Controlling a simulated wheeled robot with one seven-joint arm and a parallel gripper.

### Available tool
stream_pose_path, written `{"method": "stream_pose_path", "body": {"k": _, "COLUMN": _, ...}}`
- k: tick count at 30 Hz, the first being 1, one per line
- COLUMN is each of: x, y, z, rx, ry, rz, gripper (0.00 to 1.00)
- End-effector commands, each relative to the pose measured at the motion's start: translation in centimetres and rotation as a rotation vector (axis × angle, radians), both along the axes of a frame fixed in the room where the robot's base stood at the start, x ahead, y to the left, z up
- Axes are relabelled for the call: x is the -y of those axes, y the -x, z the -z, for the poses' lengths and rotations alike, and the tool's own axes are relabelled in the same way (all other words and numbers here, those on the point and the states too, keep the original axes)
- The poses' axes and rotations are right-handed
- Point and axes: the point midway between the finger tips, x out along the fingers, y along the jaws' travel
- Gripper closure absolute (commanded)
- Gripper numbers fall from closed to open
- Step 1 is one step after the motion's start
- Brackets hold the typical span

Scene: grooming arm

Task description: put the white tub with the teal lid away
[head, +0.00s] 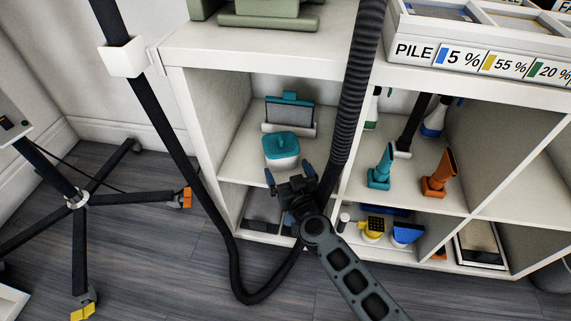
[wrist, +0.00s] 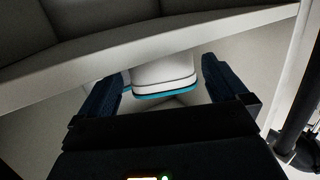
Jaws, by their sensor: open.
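The white tub (head: 284,158) with its teal lid (head: 281,144) stands upright in the upper left compartment of the white shelf unit, in front of a grey and teal item. My gripper (head: 289,174) is open and empty, just in front of and a little below the tub in the head view. In the wrist view my gripper (wrist: 161,78) has a finger on each side of the picture. The tub's white body (wrist: 165,70) and a teal band show between them. I cannot tell whether the tub is between the fingertips or just beyond them.
A grey and teal item (head: 290,114) stands behind the tub. A black corrugated hose (head: 356,90) hangs in front of the unit's divider. Teal (head: 381,168) and orange (head: 439,172) nozzles stand in the compartment to the right. A black wheeled stand (head: 78,200) is on the floor at left.

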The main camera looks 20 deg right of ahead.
Motion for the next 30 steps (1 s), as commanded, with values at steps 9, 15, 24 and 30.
{"method": "stream_pose_path", "body": {"k": 9, "x": -0.9, "y": 6.5, "z": -1.2, "rx": -0.002, "ry": 0.000, "rz": -0.001, "gripper": 0.00}}
{"method": "stream_pose_path", "body": {"k": 15, "x": -1.2, "y": 8.7, "z": -1.4, "rx": 0.000, "ry": 0.000, "rz": 0.000, "gripper": 0.00}}
{"method": "stream_pose_path", "body": {"k": 24, "x": -1.2, "y": 9.2, "z": -1.4, "rx": 0.000, "ry": 0.000, "rz": 0.001, "gripper": 0.00}}
{"method": "stream_pose_path", "body": {"k": 30, "x": -1.4, "y": 11.8, "z": -1.3, "rx": -0.004, "ry": -0.005, "rz": -0.003, "gripper": 0.00}}
